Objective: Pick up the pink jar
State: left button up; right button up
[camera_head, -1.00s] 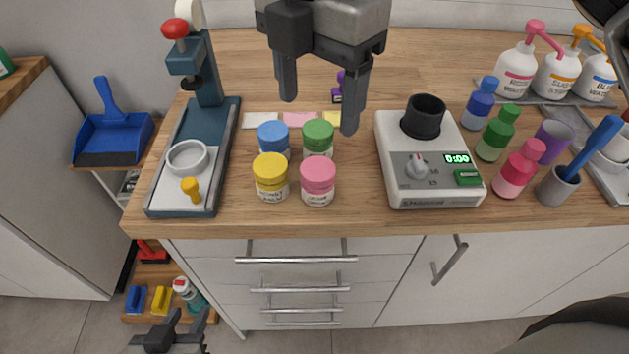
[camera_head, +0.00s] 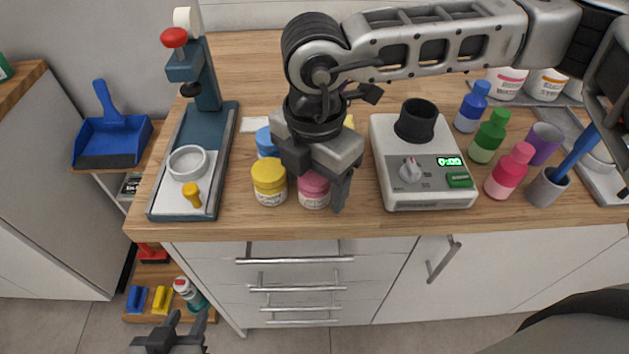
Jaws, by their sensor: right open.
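The pink jar (camera_head: 313,198) stands upright on the wooden counter near its front edge, and my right gripper partly covers its lid. My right gripper (camera_head: 322,183) is open and points down over the jar. One finger shows just right of the jar; the other is not clearly seen against the gripper body. I cannot tell whether the fingers touch the jar. My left gripper (camera_head: 186,322) is low at the bottom left, in front of the cabinets, open and empty.
The yellow jar (camera_head: 269,182) stands close left of the pink jar. The blue jar (camera_head: 265,141) is partly covered behind it, and the green jar is hidden. A white stirrer device (camera_head: 430,190) stands to the right; a press stand (camera_head: 204,135) stands left.

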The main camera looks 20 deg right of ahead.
jog(key=c, duration=1.1)
jog(key=shift+o, duration=0.2)
